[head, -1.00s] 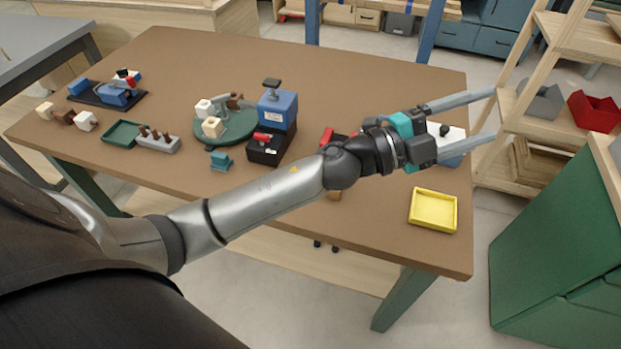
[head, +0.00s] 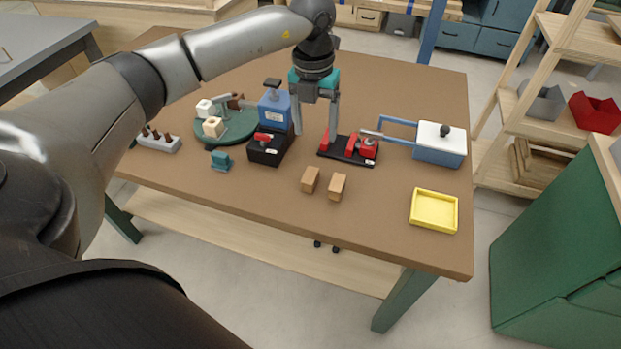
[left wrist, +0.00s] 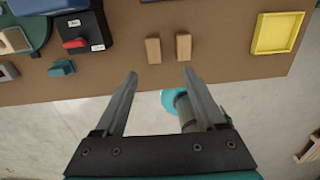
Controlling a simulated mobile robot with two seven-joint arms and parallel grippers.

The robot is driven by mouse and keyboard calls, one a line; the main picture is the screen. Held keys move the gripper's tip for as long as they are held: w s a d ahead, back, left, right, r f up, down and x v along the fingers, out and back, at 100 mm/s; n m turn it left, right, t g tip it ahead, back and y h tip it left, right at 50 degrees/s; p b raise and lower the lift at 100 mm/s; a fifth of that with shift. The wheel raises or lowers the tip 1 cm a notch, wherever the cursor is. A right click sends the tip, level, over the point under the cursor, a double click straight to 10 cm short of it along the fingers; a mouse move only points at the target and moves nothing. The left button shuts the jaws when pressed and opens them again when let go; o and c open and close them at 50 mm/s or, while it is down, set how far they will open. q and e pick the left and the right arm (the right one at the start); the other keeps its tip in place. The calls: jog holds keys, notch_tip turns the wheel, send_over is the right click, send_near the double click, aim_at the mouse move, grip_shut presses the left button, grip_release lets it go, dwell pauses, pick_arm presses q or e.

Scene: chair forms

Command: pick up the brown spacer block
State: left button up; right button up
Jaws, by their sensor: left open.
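Two light brown wooden blocks stand side by side near the table's front edge: the left block (head: 310,180) and the right block (head: 337,187). They look alike, and I cannot tell which one is the spacer block. My left gripper (head: 315,136) points down above the table, open and empty, behind the blocks in the head view. In the left wrist view the left block (left wrist: 153,50) and the right block (left wrist: 183,48) lie beyond the open fingertips (left wrist: 160,73), clear of them. My right gripper is not in view.
A black base with red clamps (head: 348,149) lies just behind the blocks. A black and blue stacked unit (head: 275,108) stands to their left. A yellow tray (head: 434,211) and a white-topped blue box (head: 440,145) are to the right. The tabletop in front of the blocks is clear.

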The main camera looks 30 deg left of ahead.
pick_arm(q)
jog(key=a, duration=0.1)
jog(key=b, duration=0.2)
send_near(310, 175)
jog(key=f, duration=0.5)
jog(key=shift+w+d, duration=0.1)
jog(key=shift+w, duration=0.2)
jog(key=f, duration=0.5)
jog(key=shift+s+f, duration=0.1)
jog(key=shift+s, duration=0.1)
jog(key=shift+d, duration=0.1)
grip_shut()
